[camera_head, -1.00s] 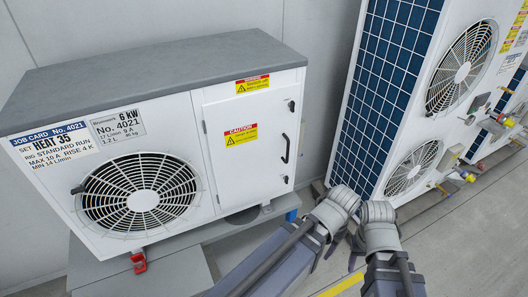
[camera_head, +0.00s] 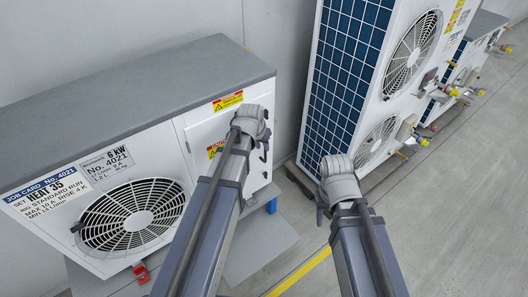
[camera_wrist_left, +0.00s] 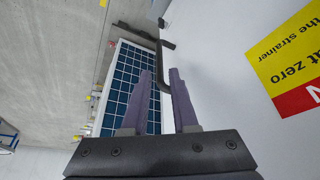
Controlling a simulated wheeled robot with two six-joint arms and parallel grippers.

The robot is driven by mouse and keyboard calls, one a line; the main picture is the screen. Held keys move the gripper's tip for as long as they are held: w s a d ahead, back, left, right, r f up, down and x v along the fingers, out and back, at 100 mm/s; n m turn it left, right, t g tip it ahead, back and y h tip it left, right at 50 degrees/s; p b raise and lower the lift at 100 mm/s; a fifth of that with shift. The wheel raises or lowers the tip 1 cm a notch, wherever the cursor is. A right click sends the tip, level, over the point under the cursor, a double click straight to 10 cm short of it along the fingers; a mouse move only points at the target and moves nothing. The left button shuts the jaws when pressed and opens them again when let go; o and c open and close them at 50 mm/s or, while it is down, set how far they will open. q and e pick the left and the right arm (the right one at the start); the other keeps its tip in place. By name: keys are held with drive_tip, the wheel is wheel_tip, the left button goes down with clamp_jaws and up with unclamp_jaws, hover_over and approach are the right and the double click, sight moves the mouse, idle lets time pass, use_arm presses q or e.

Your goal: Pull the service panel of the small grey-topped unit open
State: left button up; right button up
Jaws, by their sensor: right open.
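The small unit with the grey top (camera_head: 130,100) stands at the left. Its white service panel (camera_head: 195,132), right of the fan, looks shut. The black bar handle (camera_head: 264,155) is partly hidden behind my left gripper (camera_head: 261,137), which is in front of the panel's right side. In the left wrist view, the left gripper (camera_wrist_left: 161,74) has its fingers apart. The bent black handle (camera_wrist_left: 158,62) reaches between the fingertips there; I cannot tell whether it touches them. My right gripper (camera_head: 325,200) is open and empty, to the right of the unit.
A tall unit with a blue finned side (camera_head: 345,75) and two fans stands close on the right. More units with pipe fittings stand behind it. A red clip (camera_head: 141,272) is at the small unit's front foot.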

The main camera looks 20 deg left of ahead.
sight(265, 152)
use_arm(q)
drive_tip(key=b+x, duration=0.7)
drive_tip(key=shift+w+f, duration=0.1)
drive_tip(key=shift+f, duration=0.3)
drive_tip(key=shift+d, duration=0.1)
clamp_jaws()
idle(1.1)
